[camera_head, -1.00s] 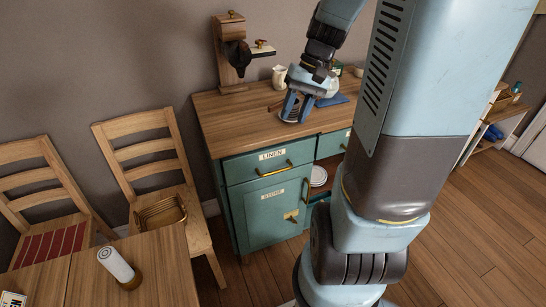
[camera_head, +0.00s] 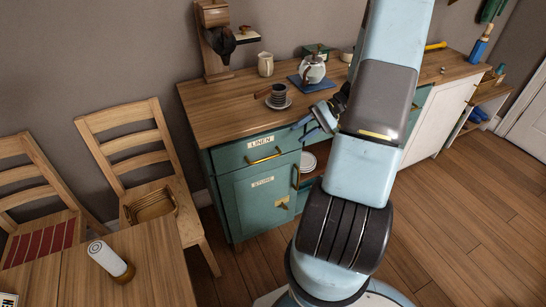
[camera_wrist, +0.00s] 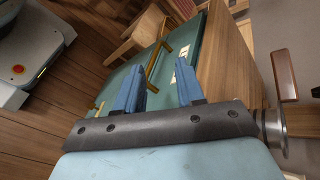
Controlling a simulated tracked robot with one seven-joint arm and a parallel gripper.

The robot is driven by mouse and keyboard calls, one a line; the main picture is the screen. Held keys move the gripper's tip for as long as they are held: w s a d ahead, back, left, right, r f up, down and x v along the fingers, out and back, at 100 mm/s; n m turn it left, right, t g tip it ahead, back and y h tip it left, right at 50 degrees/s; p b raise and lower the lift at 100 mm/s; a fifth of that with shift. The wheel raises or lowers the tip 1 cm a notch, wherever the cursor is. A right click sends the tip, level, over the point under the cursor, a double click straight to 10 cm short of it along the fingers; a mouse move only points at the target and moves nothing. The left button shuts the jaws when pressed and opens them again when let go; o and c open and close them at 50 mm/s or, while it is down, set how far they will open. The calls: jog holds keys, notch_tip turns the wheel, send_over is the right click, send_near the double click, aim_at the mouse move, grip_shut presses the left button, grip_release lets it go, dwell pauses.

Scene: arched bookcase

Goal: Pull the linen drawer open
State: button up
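The linen drawer (camera_head: 250,151) is the teal top-left drawer of the cabinet, marked LINEN, and looks shut. Its brass handle (camera_head: 265,158) runs across the front below the label. My gripper (camera_head: 306,128) is just right of the drawer front, near counter height, partly hidden by my arm. In the wrist view my gripper (camera_wrist: 160,88) has its two blue fingers apart with nothing between them. What looks like the linen handle (camera_wrist: 153,60) shows beyond the fingers, apart from them. The teal fronts are tilted sideways there.
The store door (camera_head: 258,198) is below the drawer. A cup on a saucer (camera_head: 279,98), a teapot (camera_head: 312,68) and a jug (camera_head: 265,64) stand on the counter (camera_head: 215,105). Chairs (camera_head: 140,160) and a table (camera_head: 150,270) stand at left. Floor at right is clear.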

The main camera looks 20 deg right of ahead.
aim_at(273, 157)
jog(key=d+f+m+t+y, duration=0.2)
jog(key=d+f+m+t, duration=0.15)
jog(key=f, duration=0.55)
jog(key=shift+t, duration=0.25)
jog(key=x, duration=1.3)
jog(key=shift+s+a+r, duration=0.1)
jog(key=shift+a+r, duration=0.05)
jog(key=shift+r, duration=0.15)
jog(key=shift+c, duration=0.2)
grip_shut()
jog(key=shift+s, duration=0.1)
